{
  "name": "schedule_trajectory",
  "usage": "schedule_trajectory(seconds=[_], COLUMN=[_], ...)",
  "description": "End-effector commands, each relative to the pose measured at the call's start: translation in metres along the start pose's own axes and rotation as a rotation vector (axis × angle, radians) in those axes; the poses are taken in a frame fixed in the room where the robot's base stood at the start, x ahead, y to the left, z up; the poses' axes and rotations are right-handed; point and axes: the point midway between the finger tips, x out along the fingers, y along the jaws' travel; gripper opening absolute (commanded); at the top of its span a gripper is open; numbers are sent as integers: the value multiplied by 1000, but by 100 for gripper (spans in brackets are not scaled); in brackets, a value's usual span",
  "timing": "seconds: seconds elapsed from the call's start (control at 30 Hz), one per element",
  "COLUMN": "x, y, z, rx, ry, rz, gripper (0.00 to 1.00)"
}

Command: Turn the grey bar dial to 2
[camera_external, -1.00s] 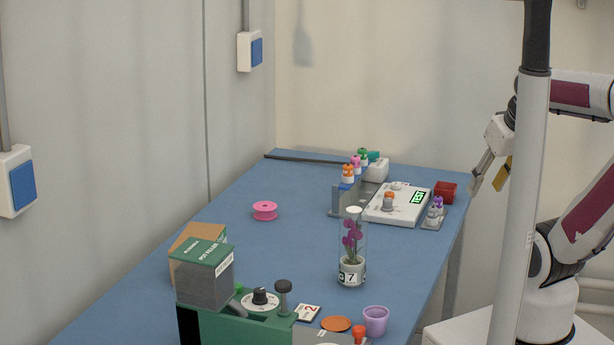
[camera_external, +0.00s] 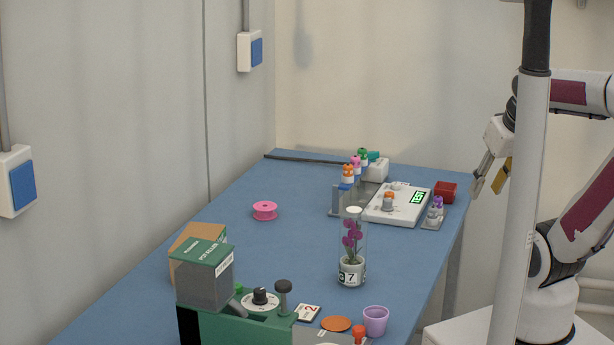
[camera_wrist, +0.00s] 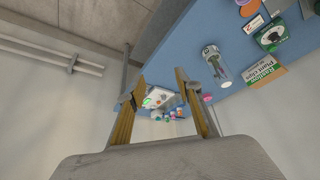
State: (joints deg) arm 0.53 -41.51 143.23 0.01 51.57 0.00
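I cannot single out a grey bar dial for certain. The green machine (camera_external: 240,330) at the front of the blue table carries a dark knob (camera_external: 260,296) on a white round dial plate. Part of another white disc (camera_external: 328,343) is cut off by the bottom edge. A white console (camera_external: 408,207) with a lit green display (camera_external: 418,197) stands farther back, with a grey and orange piece (camera_external: 389,202) on it. Dial markings are too small to read. My gripper (camera_external: 488,184) is open and empty, in the air right of the console; its spread fingers show in the wrist view (camera_wrist: 160,78).
A clear tube with a purple orchid (camera_external: 351,250) stands mid-table. Near it are a lilac cup (camera_external: 375,321), an orange disc (camera_external: 336,324) and a pink spool (camera_external: 265,211). Capped bottles (camera_external: 348,174) and a red container (camera_external: 445,192) flank the console.

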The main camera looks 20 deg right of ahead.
Motion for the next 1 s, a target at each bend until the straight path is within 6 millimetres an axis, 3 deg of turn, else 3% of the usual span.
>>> schedule_trajectory(seconds=[0.37,1.0], x=[30,88], y=[7,15], z=[-8,-76], rx=[30,72], ry=[-137,-271], rz=[9,-15], gripper=[34,34])
